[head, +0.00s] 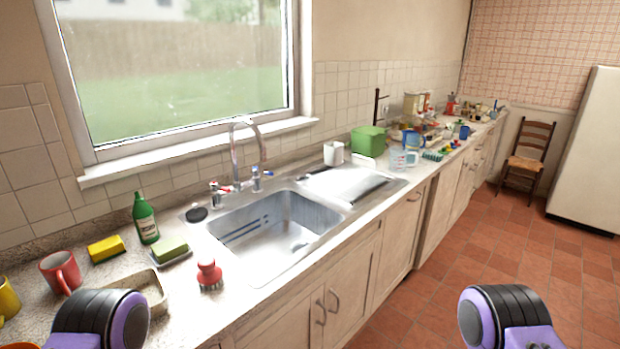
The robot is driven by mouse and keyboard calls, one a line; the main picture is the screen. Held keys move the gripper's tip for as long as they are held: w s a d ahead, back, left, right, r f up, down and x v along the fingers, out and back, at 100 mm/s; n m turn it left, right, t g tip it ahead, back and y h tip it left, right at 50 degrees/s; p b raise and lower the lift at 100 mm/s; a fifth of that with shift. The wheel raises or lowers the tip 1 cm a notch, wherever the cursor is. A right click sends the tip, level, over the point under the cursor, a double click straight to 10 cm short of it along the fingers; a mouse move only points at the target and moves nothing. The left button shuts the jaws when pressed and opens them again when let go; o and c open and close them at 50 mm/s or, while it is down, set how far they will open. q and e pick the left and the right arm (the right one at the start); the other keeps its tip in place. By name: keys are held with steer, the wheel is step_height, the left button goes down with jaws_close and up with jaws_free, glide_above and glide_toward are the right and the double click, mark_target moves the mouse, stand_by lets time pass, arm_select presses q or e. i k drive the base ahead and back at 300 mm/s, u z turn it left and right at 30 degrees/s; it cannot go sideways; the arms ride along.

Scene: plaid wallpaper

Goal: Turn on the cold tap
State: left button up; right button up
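The cold tap (257,182), with blue marking, stands behind the sink (275,225) to the right of the tall curved chrome spout (262,140). A second tap (216,192) with a red marking stands to the left of the spout. The handles are too small to tell their exact turn, and I see no clear stream of water from the spout. Only purple and black parts of my arms show at the bottom left and bottom right. Neither gripper is in view.
A green bottle (146,220), a sponge on a dish (171,251), a red brush (209,275) and a red mug (61,272) stand left of the sink. A white cup (333,153) and green box (369,140) stand behind the drainer.

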mark_target(254, 169)
steer(key=z, duration=1.75)
steer(key=i, duration=1)
steer(key=u, duration=2.15)
